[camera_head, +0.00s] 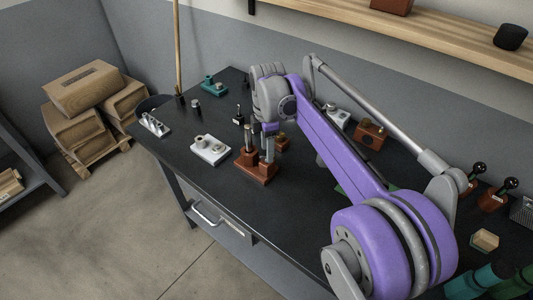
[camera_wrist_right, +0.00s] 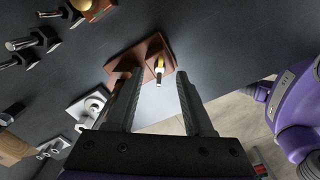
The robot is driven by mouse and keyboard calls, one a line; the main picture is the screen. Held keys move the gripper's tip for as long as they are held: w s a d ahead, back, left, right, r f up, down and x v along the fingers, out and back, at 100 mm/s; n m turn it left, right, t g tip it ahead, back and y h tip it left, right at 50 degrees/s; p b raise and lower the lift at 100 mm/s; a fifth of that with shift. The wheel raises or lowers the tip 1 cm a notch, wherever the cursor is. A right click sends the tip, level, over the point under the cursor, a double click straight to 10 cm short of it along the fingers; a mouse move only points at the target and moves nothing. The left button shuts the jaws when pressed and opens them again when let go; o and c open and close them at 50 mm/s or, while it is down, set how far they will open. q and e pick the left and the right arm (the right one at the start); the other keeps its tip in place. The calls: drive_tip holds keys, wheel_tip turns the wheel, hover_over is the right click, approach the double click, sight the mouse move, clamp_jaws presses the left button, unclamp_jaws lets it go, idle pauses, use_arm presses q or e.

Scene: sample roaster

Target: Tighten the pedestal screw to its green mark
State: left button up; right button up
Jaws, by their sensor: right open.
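A red-brown pedestal block (camera_head: 244,166) stands on the dark bench in the head view, and a vertical metal post (camera_head: 248,138) rises at its left. My right gripper (camera_head: 268,152) points down over its right part. In the right wrist view the pedestal (camera_wrist_right: 142,54) lies just beyond the fingertips. A small upright piece with yellow and white parts (camera_wrist_right: 159,68), seemingly the screw, shows between the tips of my open right gripper (camera_wrist_right: 160,84). The fingers are apart on either side of it, with no clear contact. I cannot make out a green mark. My left gripper is not in view.
A white fixture (camera_head: 211,150) stands left of the pedestal, with a white rack (camera_head: 154,125) and a teal fixture (camera_head: 213,87) farther off. A brown box (camera_head: 370,134) is behind my right arm. The bench front edge is clear.

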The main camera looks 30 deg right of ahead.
drive_tip(key=shift+f, duration=1.05)
clamp_jaws()
